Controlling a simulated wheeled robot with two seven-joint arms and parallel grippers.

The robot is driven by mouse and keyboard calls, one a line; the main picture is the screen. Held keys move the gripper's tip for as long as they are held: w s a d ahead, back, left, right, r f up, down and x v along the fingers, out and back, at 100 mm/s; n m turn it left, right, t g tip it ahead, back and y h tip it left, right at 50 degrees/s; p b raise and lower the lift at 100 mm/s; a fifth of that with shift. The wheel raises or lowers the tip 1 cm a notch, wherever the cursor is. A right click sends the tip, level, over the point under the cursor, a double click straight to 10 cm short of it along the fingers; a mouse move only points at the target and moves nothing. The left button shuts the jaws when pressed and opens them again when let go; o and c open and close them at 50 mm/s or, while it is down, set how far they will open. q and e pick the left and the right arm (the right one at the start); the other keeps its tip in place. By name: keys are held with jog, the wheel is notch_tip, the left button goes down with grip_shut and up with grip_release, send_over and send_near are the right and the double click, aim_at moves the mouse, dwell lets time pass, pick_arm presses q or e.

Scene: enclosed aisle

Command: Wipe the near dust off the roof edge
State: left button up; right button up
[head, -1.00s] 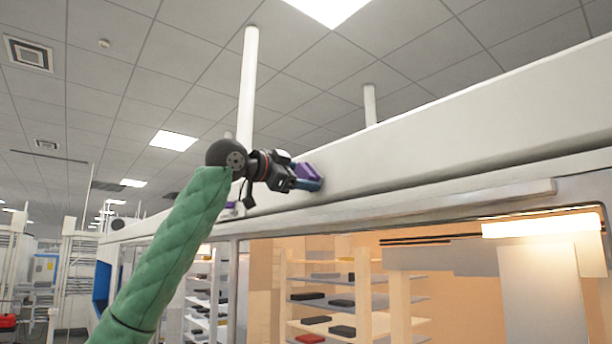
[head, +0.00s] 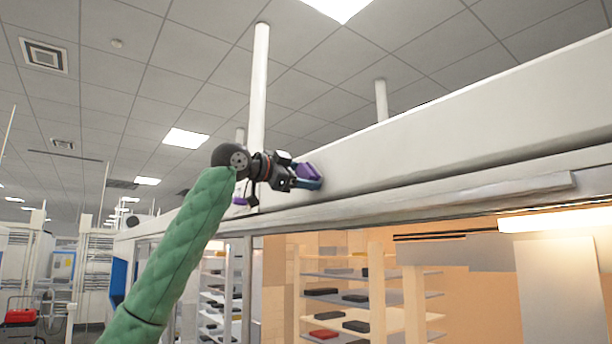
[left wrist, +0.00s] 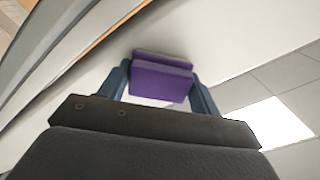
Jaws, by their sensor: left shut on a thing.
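The white roof edge (head: 430,135) runs from the upper right down to the left in the head view. My left gripper (head: 314,180) is at its front face, shut on a purple block (head: 308,170). In the left wrist view the purple block (left wrist: 160,82) sits between the two blue fingers, close against the white surface; I cannot tell whether it touches. A small purple patch (head: 240,201) shows farther left along the roof edge, partly behind my wrist; I cannot tell what it is. No dust is clearly visible. My right gripper is not in view.
A ledge (head: 450,203) runs under the roof edge. Below it are shelves (head: 340,300) with several dark boxes and a red one. White poles (head: 259,90) rise from behind the roof to the ceiling. A red case (head: 20,316) stands at the far left.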

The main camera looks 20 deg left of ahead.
pick_arm(q)
jog(key=o, duration=0.3)
jog(key=c, duration=0.4)
jog(key=shift+a, duration=0.1)
jog(key=shift+s+a, duration=0.1)
jog(key=shift+s, duration=0.1)
jog(key=shift+b+v, duration=0.4)
jog(key=shift+v, duration=2.05)
jog(key=shift+b+v, duration=0.55)
jog(key=shift+v, duration=1.15)
